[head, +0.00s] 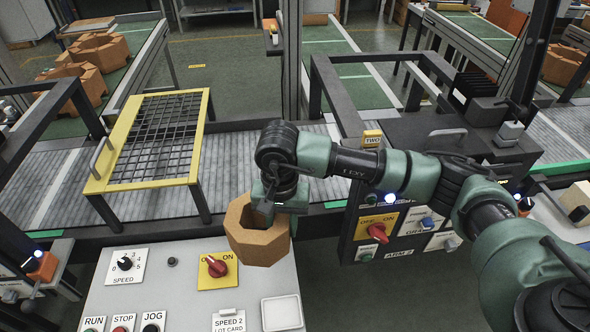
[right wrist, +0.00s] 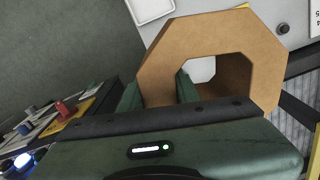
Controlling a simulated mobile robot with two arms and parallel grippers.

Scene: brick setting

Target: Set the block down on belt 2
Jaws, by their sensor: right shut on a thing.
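A tan octagonal block (head: 258,240) with a large hole hangs over the grey control panel in the head view. My right gripper (head: 275,203) is shut on it. In the right wrist view, one wall of the block (right wrist: 225,40) sits between the two fingers (right wrist: 160,92). The grey conveyor belt (head: 45,187) runs across behind the panel, and the block is on its near side. A yellow plate reading TWO (head: 372,138) is on the dark frame right of centre; which belt it labels is unclear. My left gripper is not in view.
A yellow-framed mesh guard (head: 152,141) stands over the conveyor at left. Control panels with knobs (head: 217,266) line the near side. Green belts (head: 335,62) lie beyond, the left one carrying several blocks (head: 98,50). A dark machine frame (head: 420,120) stands right.

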